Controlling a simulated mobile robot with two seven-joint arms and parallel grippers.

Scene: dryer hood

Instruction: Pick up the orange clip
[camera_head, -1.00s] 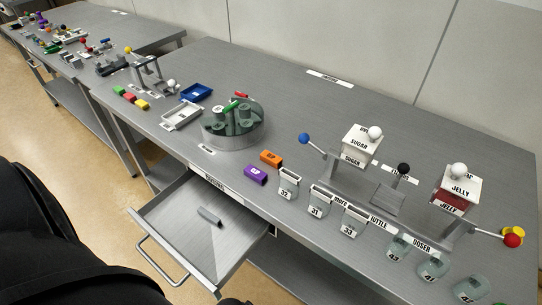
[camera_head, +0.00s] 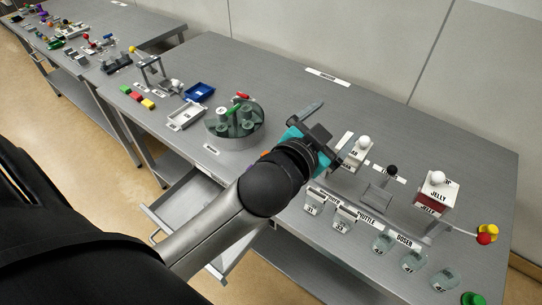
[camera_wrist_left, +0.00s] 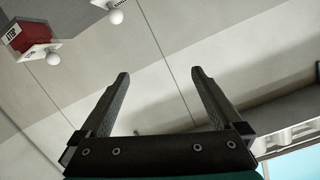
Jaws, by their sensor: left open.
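The orange clip (camera_head: 264,155) is almost wholly hidden behind my left arm in the head view; only a small sliver of orange shows at the arm's edge. My left gripper (camera_head: 328,123) is over the table, to the right of and beyond the clip, near the sugar dispenser. In the left wrist view the left gripper (camera_wrist_left: 160,78) is open, with two dark fingers apart and nothing between them. That view faces the wall and does not show the clip. My right gripper is not in view.
A round grey-green holder (camera_head: 235,128) stands left of my gripper. The sugar dispenser (camera_head: 356,152) and jelly dispenser (camera_head: 437,193) stand to the right. Several labelled cups, such as one (camera_head: 344,218), line the front edge. An open drawer (camera_head: 185,205) juts out below the table.

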